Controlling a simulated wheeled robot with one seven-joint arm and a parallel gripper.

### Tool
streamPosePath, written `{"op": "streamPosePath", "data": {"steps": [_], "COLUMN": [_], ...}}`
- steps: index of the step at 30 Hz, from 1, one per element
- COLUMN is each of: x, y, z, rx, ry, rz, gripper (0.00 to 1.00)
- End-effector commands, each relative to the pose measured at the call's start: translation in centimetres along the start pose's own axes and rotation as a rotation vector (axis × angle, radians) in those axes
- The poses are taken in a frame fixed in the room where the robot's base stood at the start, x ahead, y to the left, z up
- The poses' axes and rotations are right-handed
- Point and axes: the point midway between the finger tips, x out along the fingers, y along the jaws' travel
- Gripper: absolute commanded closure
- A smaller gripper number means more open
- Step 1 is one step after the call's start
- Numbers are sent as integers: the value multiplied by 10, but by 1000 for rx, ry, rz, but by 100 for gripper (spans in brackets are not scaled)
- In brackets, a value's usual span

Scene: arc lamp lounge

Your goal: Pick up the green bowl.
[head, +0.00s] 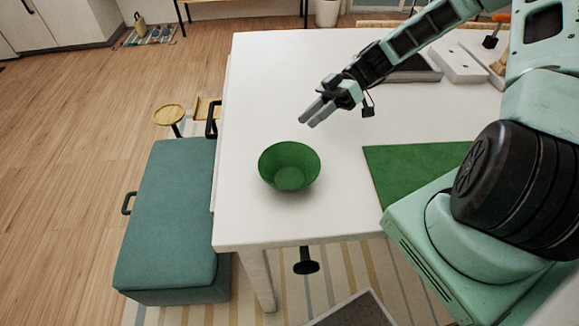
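The green bowl (290,167) stands upright on the white table (262,90), near its left front part. It looks empty. My gripper (308,118) is above and behind the bowl, apart from it, with its fingers pointing down and to the left. The two fingers look close together, and I cannot tell if there is a gap between them. Nothing shows held in them.
A green mat (405,170) lies on the table right of the bowl. A grey tray (415,72) and a white box (460,65) are at the back right. A teal bench (170,210) stands left of the table. The tabletop around the bowl is clear.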

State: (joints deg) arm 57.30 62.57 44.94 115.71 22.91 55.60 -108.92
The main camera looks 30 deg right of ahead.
Motion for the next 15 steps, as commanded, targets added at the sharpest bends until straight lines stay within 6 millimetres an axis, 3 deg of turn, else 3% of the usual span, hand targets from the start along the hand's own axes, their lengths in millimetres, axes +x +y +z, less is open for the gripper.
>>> {"op": "streamPosePath", "data": {"steps": [6,15], "x": [40,63], "y": [-2,-4], "z": [-1,-3], "rx": [2,1], "ry": [-1,-2], "rz": [-5,-4], "gripper": [69,69]}}
